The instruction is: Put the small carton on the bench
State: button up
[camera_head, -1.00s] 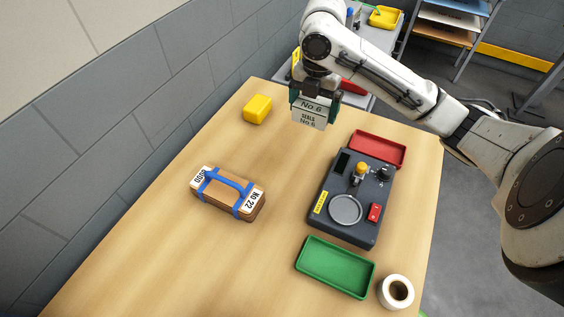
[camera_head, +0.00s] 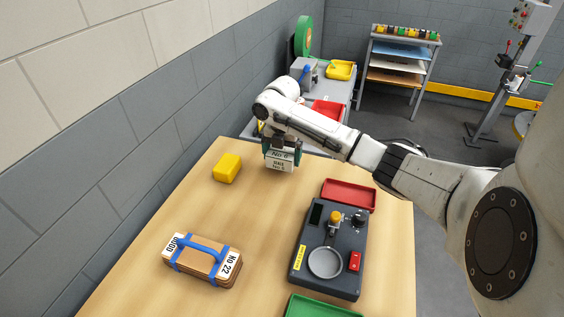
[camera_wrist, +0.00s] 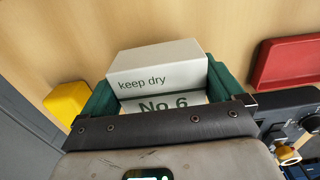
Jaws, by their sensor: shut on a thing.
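The small carton (camera_head: 279,165) is a white box with a grey-green band marked "No.6". My gripper (camera_head: 281,152) is shut on it, with a green finger on each side. In the wrist view the carton (camera_wrist: 155,68) shows "keep dry" and sits between the fingers of my gripper (camera_wrist: 163,92). It is over the far part of the wooden bench top (camera_head: 210,218). Whether its underside touches the wood is hard to tell.
A yellow block (camera_head: 227,168) lies left of the carton. A red tray (camera_head: 348,195) and a dark control box (camera_head: 322,280) are to the right. A strapped bundle (camera_head: 202,262) and a green tray (camera_head: 318,307) are nearer. A yellow tray (camera_head: 341,70) is on a grey worktop behind.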

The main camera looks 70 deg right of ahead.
aim_at(282, 163)
jog(key=shift+d+f+p, duration=0.1)
jog(key=shift+f+p, duration=0.4)
jog(key=shift+f, duration=1.15)
jog(key=shift+f, duration=0.2)
jog(key=o, duration=0.7)
notch_tip(282, 163, up, 12)
jog(key=shift+r+b, duration=0.25)
jog(key=shift+b, duration=0.75)
